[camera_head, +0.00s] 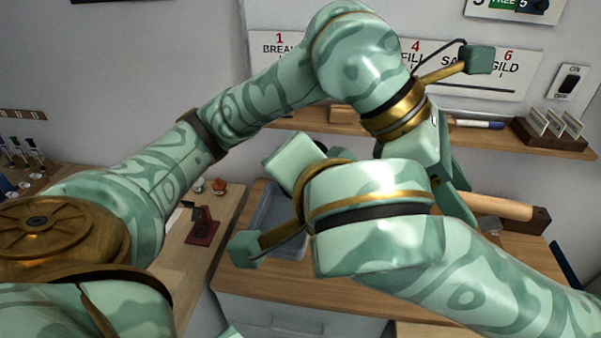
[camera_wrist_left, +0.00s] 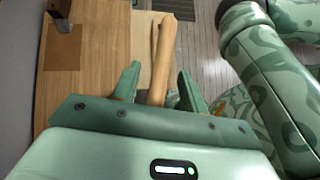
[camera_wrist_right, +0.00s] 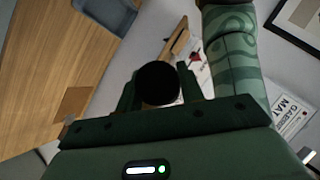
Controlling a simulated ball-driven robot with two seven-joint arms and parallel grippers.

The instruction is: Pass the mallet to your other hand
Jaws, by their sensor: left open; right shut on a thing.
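The mallet's pale wooden handle (camera_head: 503,207) points right in the head view, coming out from behind my left gripper (camera_head: 455,188). In the left wrist view the handle (camera_wrist_left: 163,55) runs between the two spread fingers of my left gripper (camera_wrist_left: 157,82), which is open; I cannot tell whether either finger touches it. In the right wrist view a dark round end (camera_wrist_right: 158,83), seen end-on, fills the space between the fingers of my right gripper (camera_wrist_right: 160,98), which is shut on the mallet. The right fingers and the mallet's head are hidden in the head view.
A wooden worktop (camera_head: 345,290) lies below, with a grey tray (camera_head: 268,215) and a dark brown block (camera_head: 541,221). A red stand (camera_head: 203,227) is at the left. A wall shelf (camera_head: 490,137) with a slotted holder (camera_head: 553,130) is behind. My two arms are close together.

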